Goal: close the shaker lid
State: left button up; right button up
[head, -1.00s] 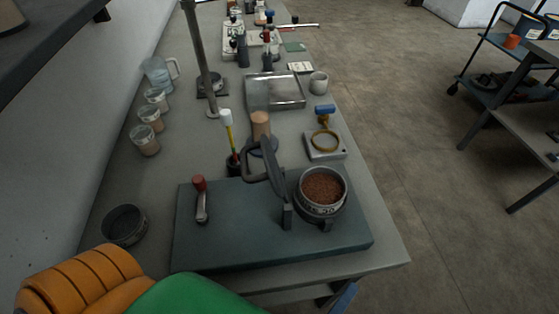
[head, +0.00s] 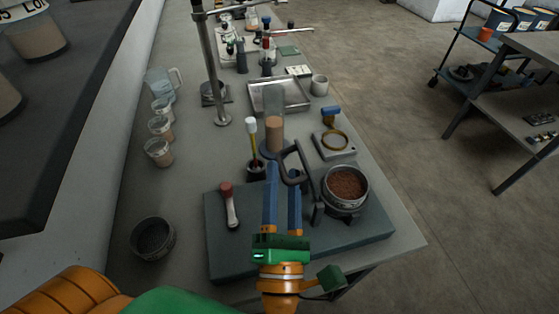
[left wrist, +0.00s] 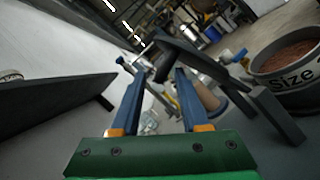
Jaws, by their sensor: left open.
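The shaker is a dark slab base (head: 235,265) carrying a round grey sieve cup (head: 346,205) filled with brown granules. The cup also shows at the right of the left wrist view (left wrist: 285,95). The shaker lid (head: 303,167), a dark arm with a bent handle, stands raised to the left of the cup, so the cup is uncovered. My left gripper (head: 283,168) is open, its two blue fingers pointing away from me beside the raised lid. In the left wrist view, the dark lid handle (left wrist: 178,48) lies at the fingertips; contact cannot be told. My right gripper is not in view.
A red-topped lever (head: 229,203) stands on the base's left. An empty dark sieve (head: 153,238) lies left of it. Behind are a yellow-and-white brush (head: 252,138), a metal tray (head: 281,107) and a ring on a plate (head: 334,142). Several small jars line the left edge.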

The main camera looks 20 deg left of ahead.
pick_arm(q)
jog(key=shift+w+a+r, duration=0.1)
jog(key=shift+w+r, duration=0.3)
jog(key=shift+w, duration=0.25)
jog(key=shift+w+a+f, duration=0.15)
jog(key=shift+w+a, duration=0.05)
jog(key=shift+s, duration=0.1)
jog(key=shift+c, duration=0.9)
grip_shut()
